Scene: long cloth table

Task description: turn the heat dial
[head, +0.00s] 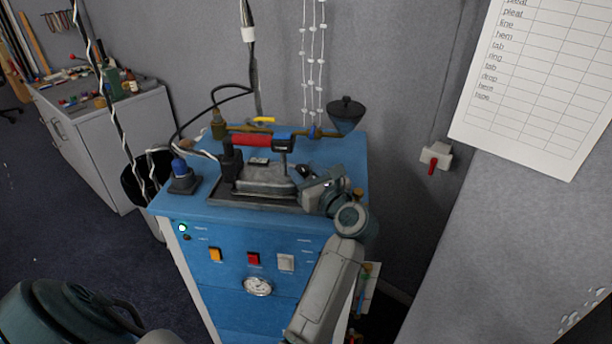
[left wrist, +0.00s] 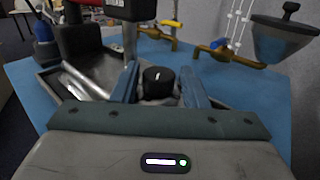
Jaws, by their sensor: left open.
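The dial is a black round knob with a white mark on top (left wrist: 158,79), seen in the left wrist view on a grey rounded base. My left gripper (left wrist: 158,88) is open, with one blue-grey finger on each side of the knob. I cannot tell whether either finger touches it. In the head view my left gripper (head: 306,180) is at the right end of the grey iron (head: 262,180), above the blue cabinet top; the knob is hard to make out there. The iron has a red handle part (head: 250,140). My right gripper is not in view.
The iron sits in a dark tray (head: 228,199) on the blue cabinet (head: 215,290). Brass pipework with a yellow lever (head: 264,120) and a dark funnel (head: 346,114) stand behind. A red wall switch (head: 433,162) is at right.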

